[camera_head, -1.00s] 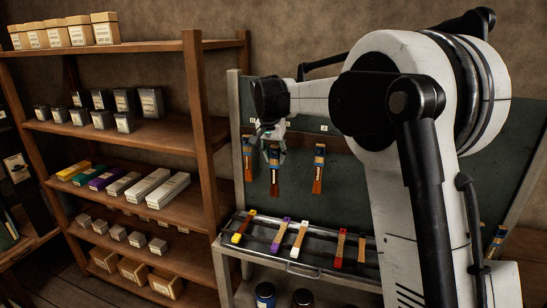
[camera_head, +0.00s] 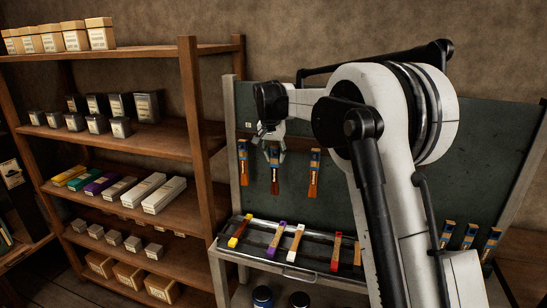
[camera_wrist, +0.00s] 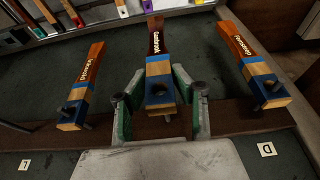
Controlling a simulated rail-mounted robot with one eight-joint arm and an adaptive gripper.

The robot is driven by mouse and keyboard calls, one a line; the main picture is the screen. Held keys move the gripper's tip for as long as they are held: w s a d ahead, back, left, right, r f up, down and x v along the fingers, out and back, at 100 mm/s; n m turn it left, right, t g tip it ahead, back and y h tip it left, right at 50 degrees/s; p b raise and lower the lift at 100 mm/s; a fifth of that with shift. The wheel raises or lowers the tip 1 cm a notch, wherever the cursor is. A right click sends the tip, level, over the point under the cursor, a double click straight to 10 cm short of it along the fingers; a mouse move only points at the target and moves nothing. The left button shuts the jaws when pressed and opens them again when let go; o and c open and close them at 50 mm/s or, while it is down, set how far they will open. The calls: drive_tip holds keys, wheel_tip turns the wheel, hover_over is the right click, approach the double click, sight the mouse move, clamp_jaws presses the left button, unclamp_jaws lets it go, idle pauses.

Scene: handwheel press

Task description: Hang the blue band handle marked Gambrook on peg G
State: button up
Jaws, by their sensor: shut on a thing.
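My gripper (camera_wrist: 160,115) is shut on the middle blue band handle (camera_wrist: 159,68), with a finger on either side of its banded end. Its dark red shaft carries white lettering that seems to read Gambrook. Its hole shows with no peg through it. In the head view the gripper (camera_head: 275,146) holds this handle (camera_head: 275,173), hanging upright in front of the green board, between two similar handles. The left neighbour (camera_wrist: 75,103) and right neighbour (camera_wrist: 259,83) in the wrist view hang on pegs. Peg G cannot be made out.
Letter plates L (camera_wrist: 25,165) and D (camera_wrist: 267,149) show on the board. Several coloured handles lie on a tray (camera_head: 318,267) below. More blue band handles (camera_head: 469,236) hang at lower right. A wooden shelf (camera_head: 150,137) stands at left.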

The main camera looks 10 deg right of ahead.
drive_tip(key=shift+w+d+f, duration=0.1)
drive_tip(key=shift+w+d, duration=0.3)
drive_tip(key=shift+w, duration=0.35)
drive_tip(key=shift+w+d+f, duration=0.1)
drive_tip(key=shift+w+d, duration=0.3)
drive_tip(key=shift+w, duration=0.35)
drive_tip(key=o, duration=1)
drive_tip(key=shift+o, duration=0.2)
